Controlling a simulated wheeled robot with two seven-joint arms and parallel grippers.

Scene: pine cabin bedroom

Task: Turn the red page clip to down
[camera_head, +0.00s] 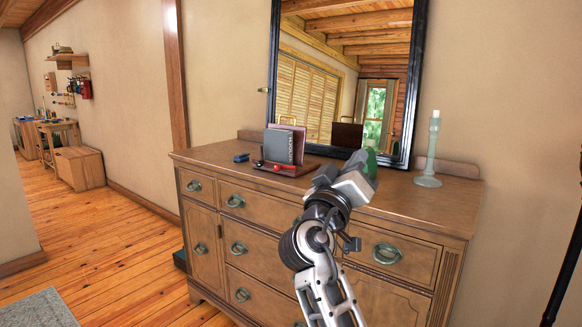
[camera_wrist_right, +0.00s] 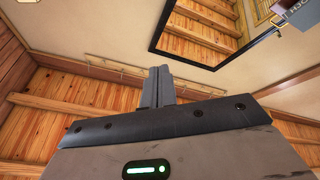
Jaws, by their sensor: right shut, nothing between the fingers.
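The red page clip (camera_head: 278,167) is a small red piece at the foot of a wooden book stand (camera_head: 286,171) on the dresser top. A grey book (camera_head: 279,147) leans upright on the stand behind it. The clip is too small to tell its exact angle. My right gripper (camera_head: 354,165) is shut and empty, above the dresser's front edge, to the right of the stand and apart from it. Its closed fingers (camera_wrist_right: 157,87) point up in the right wrist view, where the clip cannot be made out. My left gripper is not in view.
The wooden dresser (camera_head: 420,200) carries a blue object (camera_head: 241,157) left of the stand, a green object (camera_head: 371,163) behind my gripper and a pale candlestick (camera_head: 430,150) at right. A black-framed mirror (camera_head: 345,60) stands behind. Bare top lies between gripper and candlestick.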

